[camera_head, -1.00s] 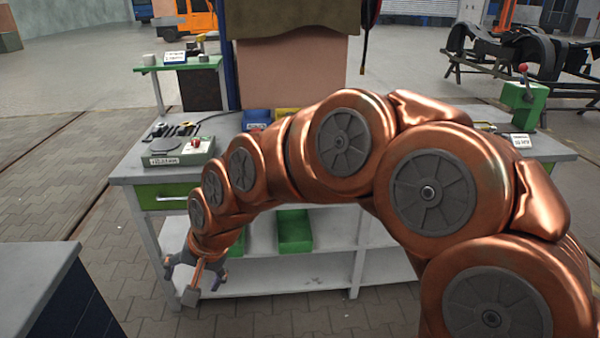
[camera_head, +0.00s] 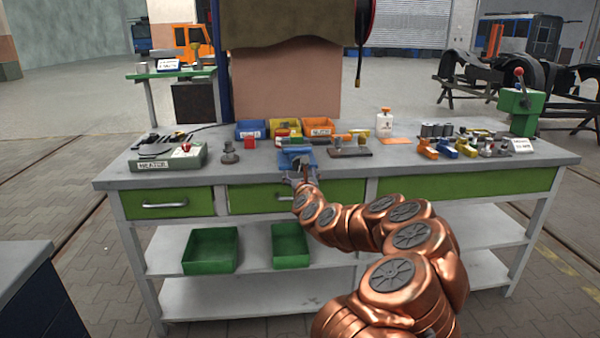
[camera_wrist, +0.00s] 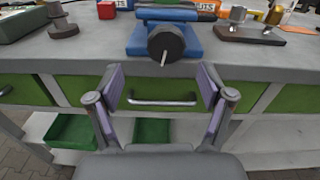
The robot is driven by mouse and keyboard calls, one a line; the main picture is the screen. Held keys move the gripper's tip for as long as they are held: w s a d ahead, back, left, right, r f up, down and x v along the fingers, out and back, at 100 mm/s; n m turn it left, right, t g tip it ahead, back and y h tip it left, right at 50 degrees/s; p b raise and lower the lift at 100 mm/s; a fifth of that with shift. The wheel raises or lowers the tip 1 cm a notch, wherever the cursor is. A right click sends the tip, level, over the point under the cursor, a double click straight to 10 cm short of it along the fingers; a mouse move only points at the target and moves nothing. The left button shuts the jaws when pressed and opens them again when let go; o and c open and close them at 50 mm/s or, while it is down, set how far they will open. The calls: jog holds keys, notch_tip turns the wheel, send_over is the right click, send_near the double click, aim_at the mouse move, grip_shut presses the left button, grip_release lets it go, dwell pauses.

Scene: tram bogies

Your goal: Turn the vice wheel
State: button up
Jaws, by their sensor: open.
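The blue vice (camera_head: 296,158) stands at the front edge of the grey workbench top (camera_head: 225,178). In the wrist view the vice (camera_wrist: 140,45) is at top centre, and its dark round wheel (camera_wrist: 166,43) faces me with a thin light pin sticking out of it. My gripper (camera_wrist: 162,85) is open and empty, its two fingers spread just below and in front of the wheel, not touching it. In the head view my gripper (camera_head: 298,180) is at the bench's front edge by the vice; the wheel is mostly hidden there.
A green drawer with a handle (camera_wrist: 160,101) lies behind my fingers. Blue and orange bins (camera_head: 318,127) stand behind the vice. A grey-green box (camera_head: 168,158) is at left; small coloured parts (camera_head: 465,148) and a green lever press (camera_head: 518,108) are at right. Green trays (camera_head: 210,250) sit below.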

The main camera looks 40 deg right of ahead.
aim_at(300, 171)
jog(key=shift+s+d+p+x, duration=0.1)
jog(key=shift+p+x, duration=0.05)
jog(key=shift+x, duration=1.15)
jog(key=shift+s+d+p+x, duration=0.1)
jog(key=shift+d+x, duration=0.05)
jog(key=shift+x, duration=1.15)
jog(key=shift+s+d+p+x, duration=0.1)
jog(key=shift+p+x, duration=0.05)
jog(key=shift+x, duration=1.15)
jog(key=shift+w+f, duration=0.1)
jog(key=shift+f, duration=0.05)
jog(key=c, duration=1.2)
